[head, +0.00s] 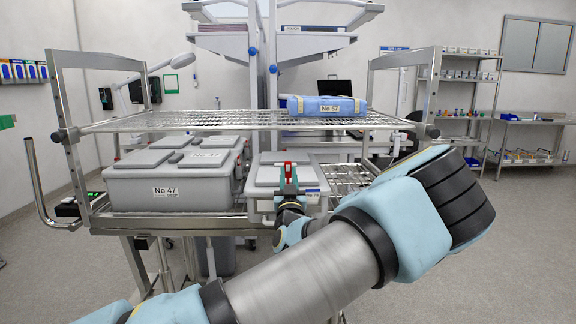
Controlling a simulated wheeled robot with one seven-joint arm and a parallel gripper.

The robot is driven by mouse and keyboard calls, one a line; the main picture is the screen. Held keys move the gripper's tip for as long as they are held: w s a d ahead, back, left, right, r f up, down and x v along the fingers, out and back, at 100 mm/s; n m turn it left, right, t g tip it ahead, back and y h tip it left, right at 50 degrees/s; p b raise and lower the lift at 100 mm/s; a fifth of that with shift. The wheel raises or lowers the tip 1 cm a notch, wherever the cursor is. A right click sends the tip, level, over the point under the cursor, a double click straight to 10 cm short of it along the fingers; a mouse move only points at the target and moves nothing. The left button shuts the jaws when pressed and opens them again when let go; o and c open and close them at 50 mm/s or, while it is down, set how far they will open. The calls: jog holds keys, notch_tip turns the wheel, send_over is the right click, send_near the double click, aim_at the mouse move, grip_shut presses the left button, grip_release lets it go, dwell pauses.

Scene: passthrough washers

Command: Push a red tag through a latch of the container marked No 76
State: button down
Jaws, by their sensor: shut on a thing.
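The grey container (262,178) with a label (312,193) that seems to read No 76, small and partly hidden, sits on the cart's lower shelf at centre. My gripper (288,184) is in front of its lid's near edge, shut on a red tag (288,169). The tag stands upright above the fingers, against the pale lid. The latch at this spot is hidden behind my gripper and wrist. I cannot tell whether the tag touches the latch or has entered it.
A grey container marked No 47 (134,190) stands left on the same shelf, with more grey containers behind it. A wire shelf (215,124) runs above and carries a blue pack marked No 57 (328,107). Bare wire shelf (345,178) shows right of the centre container.

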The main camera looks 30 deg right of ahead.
jog(key=shift+w+d, duration=0.25)
jog(key=shift+w, duration=0.05)
jog(key=shift+f+b, duration=1.45)
jog(key=shift+f, duration=1.25)
jog(key=shift+f+b, duration=0.2)
jog(key=shift+b, duration=0.2)
jog(key=shift+f+b, duration=0.95)
jog(key=shift+b, duration=0.05)
jog(key=c, duration=0.6)
grip_release()
jog(key=shift+c, duration=0.2)
jog(key=shift+o, duration=0.4)
